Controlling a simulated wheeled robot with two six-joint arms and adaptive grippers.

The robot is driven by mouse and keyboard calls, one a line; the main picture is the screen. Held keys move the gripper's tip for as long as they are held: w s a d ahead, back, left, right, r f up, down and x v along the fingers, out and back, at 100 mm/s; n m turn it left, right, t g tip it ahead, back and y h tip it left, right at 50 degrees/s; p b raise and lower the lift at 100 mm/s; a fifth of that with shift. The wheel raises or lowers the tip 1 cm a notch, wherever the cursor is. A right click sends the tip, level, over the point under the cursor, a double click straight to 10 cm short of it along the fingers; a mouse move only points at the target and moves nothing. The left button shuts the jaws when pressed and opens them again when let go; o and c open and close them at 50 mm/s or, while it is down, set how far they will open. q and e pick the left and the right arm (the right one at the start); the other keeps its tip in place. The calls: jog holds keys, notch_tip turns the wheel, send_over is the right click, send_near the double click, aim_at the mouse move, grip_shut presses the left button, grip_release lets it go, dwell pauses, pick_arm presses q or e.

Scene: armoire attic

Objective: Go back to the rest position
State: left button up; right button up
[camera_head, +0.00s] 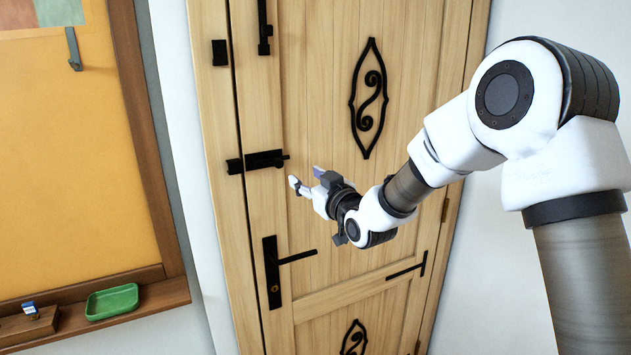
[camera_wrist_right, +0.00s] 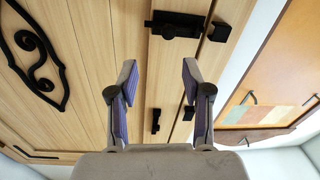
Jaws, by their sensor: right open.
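My right gripper (camera_head: 305,181) is open and empty in front of a light wooden armoire door (camera_head: 310,110). Its two fingers stand apart in the right wrist view (camera_wrist_right: 158,82), with nothing between them. In the head view its fingertips appear just below and right of a black sliding bolt (camera_head: 265,159). The bolt also shows past the fingers in the right wrist view (camera_wrist_right: 178,24). I cannot tell how far the fingertips are from the door. My right arm reaches in from the right side. My left gripper is not in view.
A black lever handle (camera_head: 272,272) sits on the door below the gripper. Another black bolt (camera_head: 264,28) is near the top. An orange board (camera_head: 70,150) hangs at left, its wooden ledge (camera_head: 165,295) holding a green tray (camera_head: 112,301) and a small wooden block (camera_head: 28,327).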

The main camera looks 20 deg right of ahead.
jog(key=shift+s, duration=0.6)
